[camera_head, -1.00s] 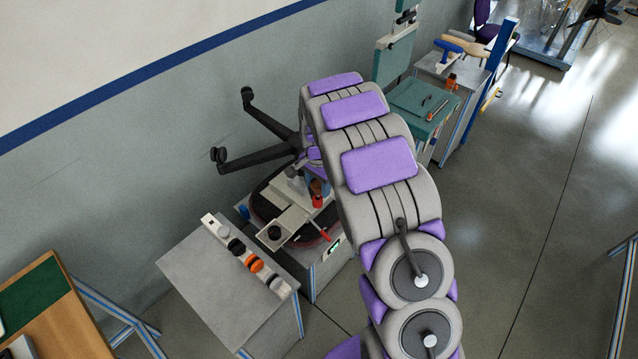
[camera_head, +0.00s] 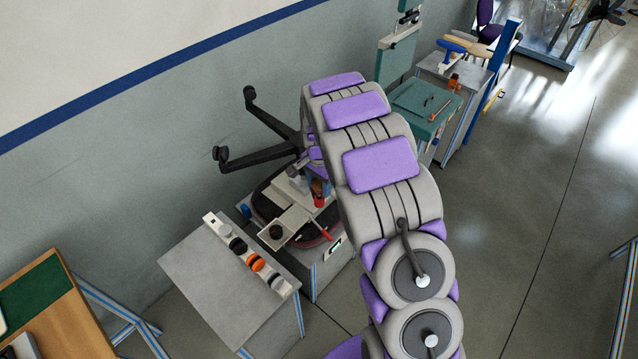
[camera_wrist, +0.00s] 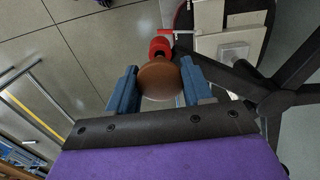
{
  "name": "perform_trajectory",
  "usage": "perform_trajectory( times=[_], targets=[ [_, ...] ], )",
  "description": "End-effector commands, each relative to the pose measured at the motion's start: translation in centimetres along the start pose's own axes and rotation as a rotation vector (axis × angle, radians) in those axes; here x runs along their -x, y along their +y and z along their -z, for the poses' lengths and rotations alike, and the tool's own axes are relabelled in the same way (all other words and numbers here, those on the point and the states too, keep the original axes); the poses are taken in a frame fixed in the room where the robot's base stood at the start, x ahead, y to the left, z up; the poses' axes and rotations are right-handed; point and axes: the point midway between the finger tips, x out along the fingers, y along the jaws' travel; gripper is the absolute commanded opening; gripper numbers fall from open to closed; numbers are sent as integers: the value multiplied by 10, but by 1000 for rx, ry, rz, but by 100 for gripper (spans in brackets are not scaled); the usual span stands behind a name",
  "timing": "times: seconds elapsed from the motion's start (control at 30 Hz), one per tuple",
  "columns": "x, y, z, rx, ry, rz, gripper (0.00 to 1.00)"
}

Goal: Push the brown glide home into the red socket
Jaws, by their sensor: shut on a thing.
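The brown glide (camera_wrist: 159,80) is a round disc between the two blue fingers of my gripper (camera_wrist: 157,88) in the wrist view. My gripper is shut on it. The red socket (camera_wrist: 160,46) shows just beyond the glide, in line with it; the glide's face hides where the two meet, so I cannot tell how deep it sits. In the head view the red socket (camera_head: 319,201) stands beside the fixture, and the brown glide (camera_head: 317,187) is a small patch just above it. My arm hides most of the gripper there.
An upturned black chair base (camera_head: 262,155) has legs reaching left. A grey table (camera_head: 225,290) carries a rack of white, black and orange glides (camera_head: 257,264). A red-handled lever (camera_head: 327,235) sticks out near the fixture. A green-topped bench (camera_head: 425,100) stands behind.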

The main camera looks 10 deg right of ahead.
Motion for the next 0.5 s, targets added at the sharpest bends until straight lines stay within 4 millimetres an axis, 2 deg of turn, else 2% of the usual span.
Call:
perform_trajectory(
  times=[0.5],
  targets=[
    [-3,0,0,0,0,0,23]
  ],
)
